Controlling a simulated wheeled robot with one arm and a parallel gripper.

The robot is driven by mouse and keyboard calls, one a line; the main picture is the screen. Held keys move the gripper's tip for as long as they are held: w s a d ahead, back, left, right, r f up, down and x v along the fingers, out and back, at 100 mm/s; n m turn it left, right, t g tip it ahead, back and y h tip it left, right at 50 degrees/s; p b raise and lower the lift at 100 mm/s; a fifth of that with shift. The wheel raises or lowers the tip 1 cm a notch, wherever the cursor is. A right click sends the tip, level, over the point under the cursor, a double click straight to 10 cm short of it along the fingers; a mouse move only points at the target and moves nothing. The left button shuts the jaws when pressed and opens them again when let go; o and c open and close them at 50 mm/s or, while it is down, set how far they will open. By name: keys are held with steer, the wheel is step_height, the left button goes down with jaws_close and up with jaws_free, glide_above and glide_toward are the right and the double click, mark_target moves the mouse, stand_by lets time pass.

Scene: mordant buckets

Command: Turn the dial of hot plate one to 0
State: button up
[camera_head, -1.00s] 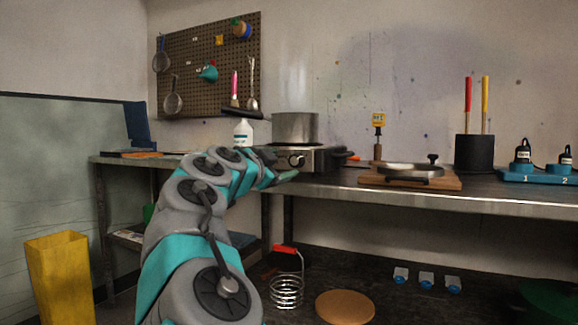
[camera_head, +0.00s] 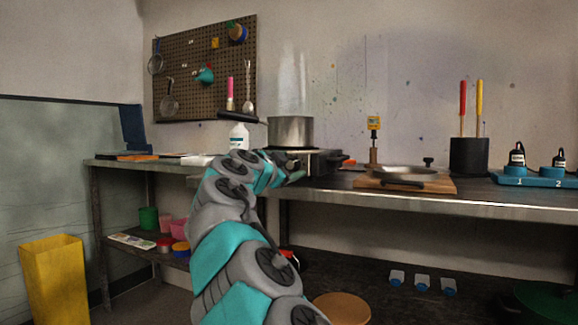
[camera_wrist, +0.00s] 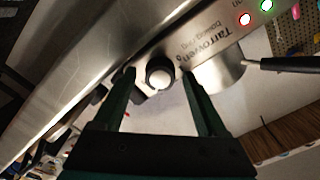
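The hot plate (camera_head: 322,163) stands on the metal bench with a steaming pot (camera_head: 291,131) on it. Its number cannot be read. In the wrist view its steel front panel (camera_wrist: 95,65) runs diagonally and carries a round dial (camera_wrist: 160,75) with a pale face and dark rim. My gripper (camera_wrist: 158,78) is open, with one dark green finger on each side of the dial. Gaps show between fingers and dial; contact cannot be told. The dial's pointer and scale are not readable. In the head view my arm hides the dial and part of the front.
A red light (camera_wrist: 246,18) and a green light (camera_wrist: 267,5) show on the panel. A white bottle (camera_head: 239,137) stands left of the hot plate. A pan (camera_head: 408,174) on a wooden board (camera_head: 365,182) lies to the right, with a black holder (camera_head: 469,155) beyond it.

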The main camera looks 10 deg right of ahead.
jaws_close()
stand_by(0.4)
